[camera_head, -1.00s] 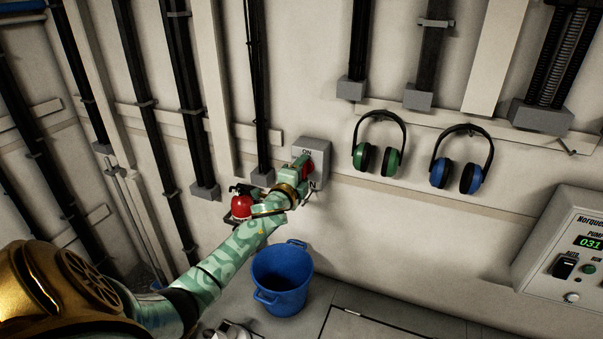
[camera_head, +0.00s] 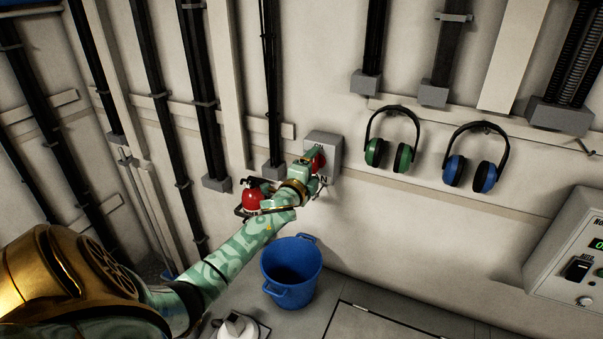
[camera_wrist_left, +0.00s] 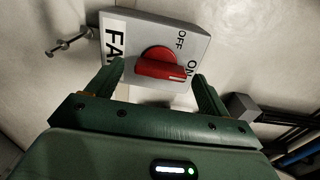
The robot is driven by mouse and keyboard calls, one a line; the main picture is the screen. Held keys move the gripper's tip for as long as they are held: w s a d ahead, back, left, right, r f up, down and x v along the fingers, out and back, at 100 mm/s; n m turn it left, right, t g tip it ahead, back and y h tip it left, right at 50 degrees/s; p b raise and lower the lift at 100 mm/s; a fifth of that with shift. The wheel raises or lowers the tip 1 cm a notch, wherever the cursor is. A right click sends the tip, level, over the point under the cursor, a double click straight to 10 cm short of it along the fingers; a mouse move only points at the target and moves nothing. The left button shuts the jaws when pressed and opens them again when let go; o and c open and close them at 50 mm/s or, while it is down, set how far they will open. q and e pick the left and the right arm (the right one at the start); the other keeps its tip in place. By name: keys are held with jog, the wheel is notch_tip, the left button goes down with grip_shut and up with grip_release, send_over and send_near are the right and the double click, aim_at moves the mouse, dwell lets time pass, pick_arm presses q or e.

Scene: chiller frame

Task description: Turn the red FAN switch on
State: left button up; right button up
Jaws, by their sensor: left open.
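The grey FAN switch box (camera_head: 333,150) is fixed to the wall, and the left wrist view shows it close up (camera_wrist_left: 145,30) with FAN, OFF and ON lettering. Its red rotary knob (camera_wrist_left: 160,64) has a white mark on the end nearest the ON word. The knob also shows partly in the head view (camera_head: 319,160), behind my fingers. My left gripper (camera_wrist_left: 157,76) is open, with one finger near each end of the knob and visible gaps at both sides. In the head view it is at the box front (camera_head: 310,163). My right gripper is out of view.
A red fire extinguisher (camera_head: 252,200) is left of my left wrist. A blue bucket (camera_head: 291,272) stands on the floor below. Green (camera_head: 391,140) and blue (camera_head: 475,160) ear defenders hang to the right, with a control panel (camera_head: 570,250) farther right. A bolt (camera_wrist_left: 70,43) sticks out beside the box.

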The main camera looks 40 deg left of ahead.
pick_arm(q)
jog(key=v, duration=1.5)
jog(key=shift+s, duration=0.2)
